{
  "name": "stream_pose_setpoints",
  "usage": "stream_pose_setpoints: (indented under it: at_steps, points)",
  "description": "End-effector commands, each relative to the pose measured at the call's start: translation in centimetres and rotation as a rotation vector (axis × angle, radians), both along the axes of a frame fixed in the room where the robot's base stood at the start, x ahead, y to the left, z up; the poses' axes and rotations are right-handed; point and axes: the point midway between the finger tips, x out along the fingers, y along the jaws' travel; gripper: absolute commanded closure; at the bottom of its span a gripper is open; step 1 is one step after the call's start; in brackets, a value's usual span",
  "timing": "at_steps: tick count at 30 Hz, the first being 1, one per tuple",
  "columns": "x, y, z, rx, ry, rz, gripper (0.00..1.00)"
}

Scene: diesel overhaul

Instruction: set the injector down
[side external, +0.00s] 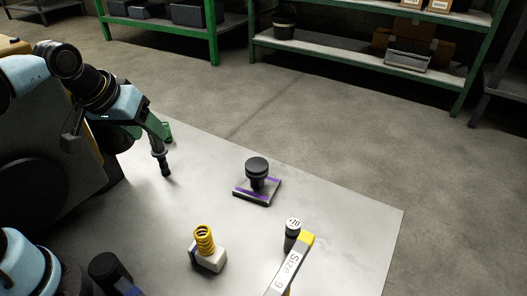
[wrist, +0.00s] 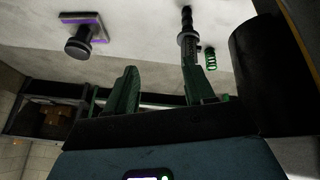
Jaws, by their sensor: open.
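The injector (side external: 159,158) is a slim dark rod with a thicker upper part, close to upright with a slight tilt, at the left of the grey table. Its lower tip is at or very near the table top; I cannot tell whether it touches. My gripper (side external: 153,131) is at the injector's upper end, its green fingers beside it. In the wrist view, my gripper (wrist: 158,62) has its two fingers wide apart, and the injector (wrist: 187,38) shows next to the right finger, which hides part of it.
A green spring (side external: 168,131) stands just behind the injector.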

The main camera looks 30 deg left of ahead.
Motion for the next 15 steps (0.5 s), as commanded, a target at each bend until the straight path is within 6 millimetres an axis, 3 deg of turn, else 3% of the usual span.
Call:
stream_pose_setpoints:
  at_steps: [6, 15]
  points:
    - [-1.1, -1.0, -1.6, 0.141, -0.114, -0.260, 0.47]
    - [-1.2, -1.1, -1.8, 0.165, -0.129, -0.298, 0.47]
